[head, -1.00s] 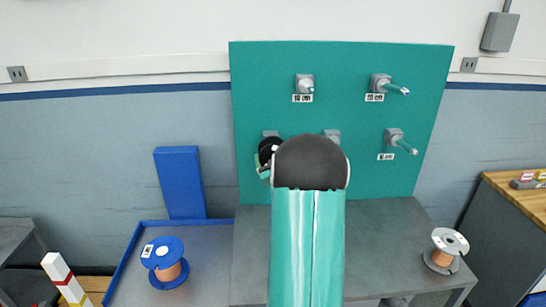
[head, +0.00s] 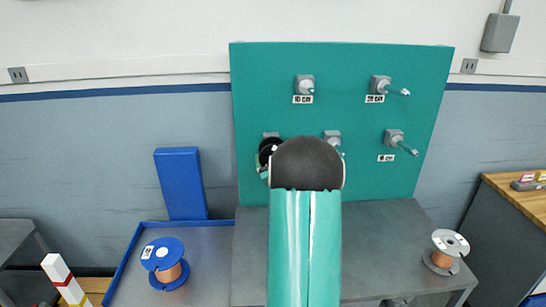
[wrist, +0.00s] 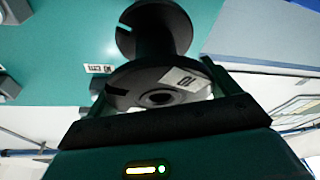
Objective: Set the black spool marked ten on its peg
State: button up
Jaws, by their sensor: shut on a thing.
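The black spool (wrist: 150,88) fills the middle of the wrist view, with a white label reading 10 on its near flange. My gripper (wrist: 163,80) is shut on it, one finger at each side. In the head view, part of the black spool (head: 269,149) shows at the left of my arm, close in front of the green board (head: 345,120). A grey peg mount (head: 271,134) shows just above the spool. Whether a peg is inside the spool's bore is hidden.
Other pegs stand at the upper left (head: 305,86), upper right (head: 390,87) and lower right (head: 399,141) of the board, all bare. A lower middle peg (head: 333,138) is partly behind my arm. A blue spool (head: 164,262) and a grey spool (head: 446,251) stand lower down at the sides.

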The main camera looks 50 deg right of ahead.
jog(key=shift+w+d+f, duration=0.1)
jog(key=shift+w+d, duration=0.6)
jog(key=shift+d, duration=0.05)
jog(key=shift+w+d, duration=0.1)
jog(key=shift+d, duration=0.05)
dwell(0.7)
jog(key=shift+w+d+f, duration=0.2)
jog(key=shift+w+d, duration=0.4)
jog(key=shift+d, duration=0.05)
dwell(0.4)
jog(key=o, duration=0.8)
jog(key=shift+d, duration=0.1)
jog(key=shift+o, duration=0.2)
jog(key=v, duration=1.3)
jog(key=shift+s+a, duration=0.25)
jog(key=shift+a, duration=0.1)
